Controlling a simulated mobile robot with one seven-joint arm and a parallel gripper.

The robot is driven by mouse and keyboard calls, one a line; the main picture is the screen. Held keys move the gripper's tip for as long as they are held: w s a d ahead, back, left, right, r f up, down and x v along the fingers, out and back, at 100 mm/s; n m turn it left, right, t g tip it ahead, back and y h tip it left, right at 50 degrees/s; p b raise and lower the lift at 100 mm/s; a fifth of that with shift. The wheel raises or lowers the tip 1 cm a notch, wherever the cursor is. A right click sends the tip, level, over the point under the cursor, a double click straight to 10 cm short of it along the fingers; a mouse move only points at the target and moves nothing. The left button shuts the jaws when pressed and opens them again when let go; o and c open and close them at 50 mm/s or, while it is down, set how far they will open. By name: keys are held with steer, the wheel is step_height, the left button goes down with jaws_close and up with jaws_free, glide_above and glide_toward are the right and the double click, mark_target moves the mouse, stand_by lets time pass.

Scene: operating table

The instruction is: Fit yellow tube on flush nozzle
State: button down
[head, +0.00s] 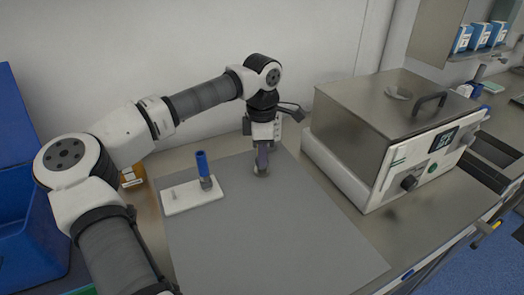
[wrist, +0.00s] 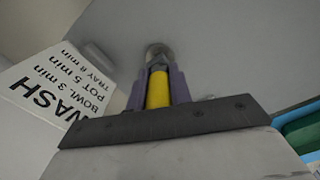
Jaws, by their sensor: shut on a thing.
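My gripper (head: 262,160) points down over the grey mat. In the wrist view its purple fingers (wrist: 157,92) are shut on the yellow tube (wrist: 157,90), one on each side. A rounded grey metal piece (wrist: 158,54) shows at the tube's far end; I cannot tell whether the tube touches it or sits on it. In the head view a small metal piece (head: 261,171) shows at the fingertips, and the yellow tube is hidden. A blue tube (head: 202,163) stands upright on a metal fitting on a white plate (head: 208,194), left of my gripper. I cannot tell which piece is the flush nozzle.
The grey mat (head: 270,240) is clear in front. A steel-topped machine (head: 385,105) with a lid handle and display stands at the right. Blue bins (head: 30,235) stand at the left. A white card (wrist: 45,85) with washing times shows in the wrist view.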

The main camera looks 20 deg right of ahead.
steer(key=c, duration=1.2)
jaws_free()
